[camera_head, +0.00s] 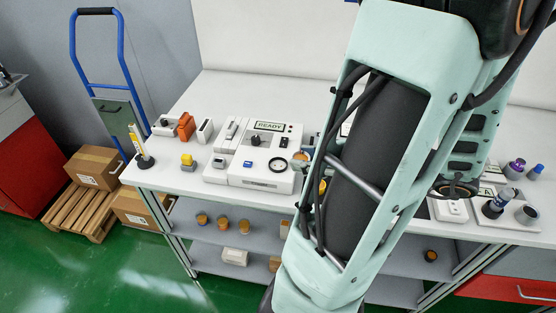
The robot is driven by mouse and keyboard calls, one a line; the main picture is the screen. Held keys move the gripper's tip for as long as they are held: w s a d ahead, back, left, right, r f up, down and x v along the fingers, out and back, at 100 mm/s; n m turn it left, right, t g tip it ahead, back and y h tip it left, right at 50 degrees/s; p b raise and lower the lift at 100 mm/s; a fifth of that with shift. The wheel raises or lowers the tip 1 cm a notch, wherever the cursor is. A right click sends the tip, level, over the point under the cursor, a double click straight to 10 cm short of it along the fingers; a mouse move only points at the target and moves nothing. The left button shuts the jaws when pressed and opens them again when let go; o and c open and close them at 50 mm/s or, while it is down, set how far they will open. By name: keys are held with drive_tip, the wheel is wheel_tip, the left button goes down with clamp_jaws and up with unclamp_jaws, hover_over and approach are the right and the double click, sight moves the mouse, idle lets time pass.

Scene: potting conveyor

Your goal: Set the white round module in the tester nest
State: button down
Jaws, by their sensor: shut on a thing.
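The tester (235,182) is a white box on the white bench, left of my arm. Its display (270,126) reads READY, and a dark knob sits below it. A round dark ring with a pale centre (278,165) is on its front right; I cannot tell whether this is the nest or whether a module sits in it. I cannot make out the white round module for certain. My gripper is hidden behind my large pale green arm, which covers the middle of the bench.
An orange block (186,126), a yellow-topped piece (188,162) and a stand with a yellow stick (141,147) are left on the bench. Purple-topped and grey cylinders stand far right. Lower shelves hold several jars. Boxes (95,167) and a blue hand truck (108,75) stand left.

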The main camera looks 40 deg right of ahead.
drive_tip(key=shift+s+d+r, duration=0.1)
drive_tip(key=shift+s+r, duration=0.15)
drive_tip(key=shift+s, duration=0.15)
drive_tip(key=shift+w+d+f+b, duration=0.1)
drive_tip(key=shift+w+f+b, duration=0.15)
drive_tip(key=shift+w+b, duration=0.1)
drive_tip(key=b, duration=0.8)
hover_over(284, 168)
wheel_tip(284, 168, down, 9)
drive_tip(key=shift+d+r, duration=0.1)
drive_tip(key=shift+r, duration=0.1)
drive_tip(key=shift+w+d+f+b, duration=0.1)
drive_tip(key=shift+w+f+b, duration=0.1)
drive_tip(key=shift+f+b, duration=0.65)
drive_tip(key=shift+w+f+b, duration=0.15)
drive_tip(key=shift+f+b, duration=0.5)
drive_tip(key=shift+f, duration=0.4)
drive_tip(key=c, duration=2)
unclamp_jaws()
drive_tip(key=shift+f, duration=0.2)
drive_tip(key=o, duration=0.5)
drive_tip(key=shift+c, duration=0.2)
drive_tip(key=shift+r, duration=0.1)
